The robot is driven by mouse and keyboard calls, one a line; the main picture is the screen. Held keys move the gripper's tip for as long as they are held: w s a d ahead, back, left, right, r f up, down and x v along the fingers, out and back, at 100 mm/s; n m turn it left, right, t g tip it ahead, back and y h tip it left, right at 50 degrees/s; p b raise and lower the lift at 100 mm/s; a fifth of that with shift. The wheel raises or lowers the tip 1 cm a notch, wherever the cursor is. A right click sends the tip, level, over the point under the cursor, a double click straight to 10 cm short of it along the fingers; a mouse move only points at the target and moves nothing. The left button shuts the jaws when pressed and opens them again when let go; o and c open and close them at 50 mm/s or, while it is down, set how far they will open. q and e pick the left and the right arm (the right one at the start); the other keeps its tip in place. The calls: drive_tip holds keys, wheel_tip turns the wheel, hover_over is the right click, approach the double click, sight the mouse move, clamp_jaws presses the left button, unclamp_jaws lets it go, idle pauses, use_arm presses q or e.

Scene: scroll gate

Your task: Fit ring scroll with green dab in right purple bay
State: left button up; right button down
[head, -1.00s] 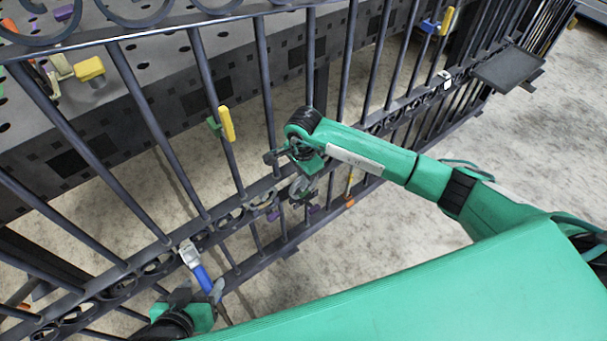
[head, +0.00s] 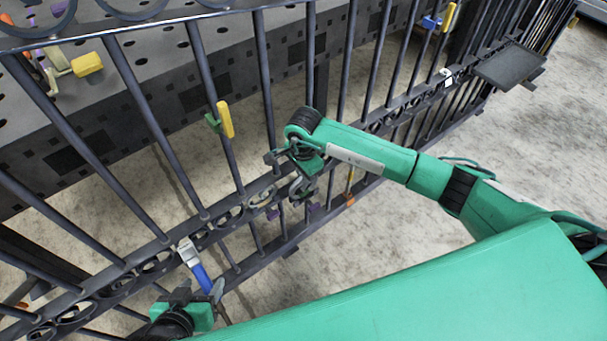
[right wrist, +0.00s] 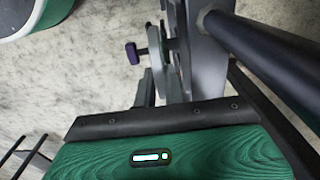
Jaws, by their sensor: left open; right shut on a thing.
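My right gripper (head: 297,180) is at the gate's lower rail band, shut on a grey ring scroll (head: 303,188). The scroll is partly hidden by the gripper; in the right wrist view a grey rounded piece (right wrist: 157,52), seen nearly edge-on, looks like it. No green dab can be made out. Purple pieces (head: 272,212) and (head: 313,207) show at the rail on either side of the scroll, and a purple knob (right wrist: 132,53) shows in the right wrist view. Whether the scroll is seated in the bay cannot be told. My left gripper (head: 215,290) is open, low at left, beside a blue-handled tool (head: 202,278).
The dark gate's bars (head: 268,90) stand close together. A yellow-handled clamp (head: 225,118) and another yellow-and-blue one (head: 448,18) are on it. A dark tray (head: 509,67) juts out at right. A perforated bench (head: 200,70) stands behind. The floor at right is clear.

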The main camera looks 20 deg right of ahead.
use_arm(q)
drive_tip(key=shift+f+b, duration=0.7)
drive_tip(key=shift+f, duration=0.05)
use_arm(e)
drive_tip(key=shift+f, duration=0.9)
drive_tip(key=c, duration=1.4)
unclamp_jaws()
use_arm(q)
wheel_tip(320, 180, up, 2)
drive_tip(key=shift+r+p, duration=0.1)
drive_tip(key=shift+p, duration=0.9)
use_arm(e)
wheel_tip(320, 180, up, 14)
drive_tip(key=shift+f, duration=0.1)
